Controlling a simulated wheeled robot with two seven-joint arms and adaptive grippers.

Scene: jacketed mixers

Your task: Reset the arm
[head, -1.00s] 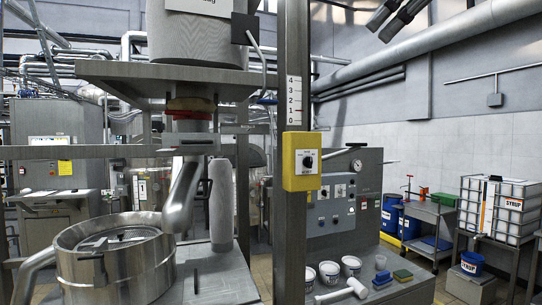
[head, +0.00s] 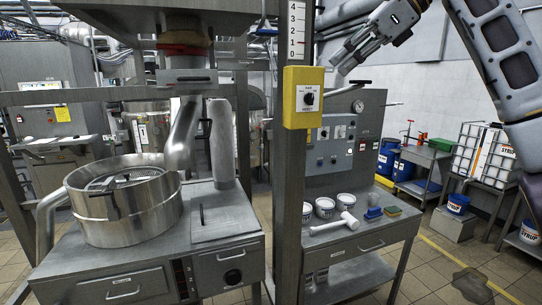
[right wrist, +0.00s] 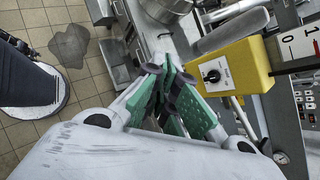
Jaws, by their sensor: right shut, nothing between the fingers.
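My right arm (head: 495,60) comes in from the upper right of the head view. Its gripper (head: 347,58) is raised in front of the back wall, above and to the right of the yellow switch box. In the right wrist view the gripper's green-padded fingers (right wrist: 170,82) are closed together with nothing between them. The yellow switch box (head: 303,97) with a black knob is on a grey post; it also shows in the right wrist view (right wrist: 228,76), right of the fingers. My left gripper is not in view.
A steel mixing bowl (head: 124,208) stands on a bench at the left. A side table (head: 355,240) holds white tubs, a white mallet (head: 334,223) and sponges. Blue drums (head: 388,157) and a syrup tank (head: 480,152) stand at the right. A dark floor stain (head: 473,284) lies at lower right.

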